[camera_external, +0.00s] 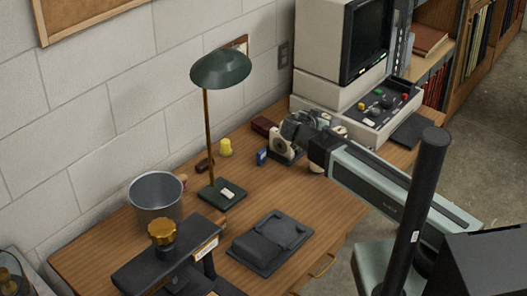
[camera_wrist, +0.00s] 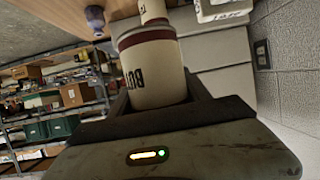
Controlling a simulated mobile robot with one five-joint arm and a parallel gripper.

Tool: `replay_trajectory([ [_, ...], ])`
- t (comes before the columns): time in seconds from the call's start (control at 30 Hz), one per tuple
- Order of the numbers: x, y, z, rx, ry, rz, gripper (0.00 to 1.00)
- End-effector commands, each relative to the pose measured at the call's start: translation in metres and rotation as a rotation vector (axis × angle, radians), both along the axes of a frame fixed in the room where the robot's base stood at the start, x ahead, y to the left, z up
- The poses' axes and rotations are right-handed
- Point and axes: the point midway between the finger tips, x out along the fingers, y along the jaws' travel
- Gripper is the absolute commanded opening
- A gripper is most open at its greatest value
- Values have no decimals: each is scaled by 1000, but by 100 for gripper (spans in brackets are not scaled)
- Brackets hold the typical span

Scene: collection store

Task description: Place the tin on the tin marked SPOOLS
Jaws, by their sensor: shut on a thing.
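My gripper (camera_wrist: 158,96) is shut on a cream tin (camera_wrist: 153,76) with a dark red band and dark letters, partly readable as "BU", upside down in the wrist view. A second cream cylinder (camera_wrist: 152,10) with a letter on it shows just beyond the held tin, cut by the picture's top edge. I cannot tell whether it is the SPOOLS tin or whether the two touch. In the external view my gripper (camera_external: 297,130) is over the desk's back part, in front of the computer, and mostly hides the tins.
The cream computer (camera_external: 320,60) stands close behind my gripper. The desk's right front is clear.

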Motion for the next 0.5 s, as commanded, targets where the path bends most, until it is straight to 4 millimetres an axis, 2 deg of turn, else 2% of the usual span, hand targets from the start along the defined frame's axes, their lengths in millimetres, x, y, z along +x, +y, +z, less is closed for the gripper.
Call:
replay_trajectory([
  [0.03, 0, 0, -19, -1, -1, 0, 0],
  [0.1, 0, 0, -29, 0, -1, 1, 0],
  [0.27, 0, 0, -29, -1, 0, 1, 0],
  [0.5, 0, 0, -67, -1, 0, 1, 0],
])
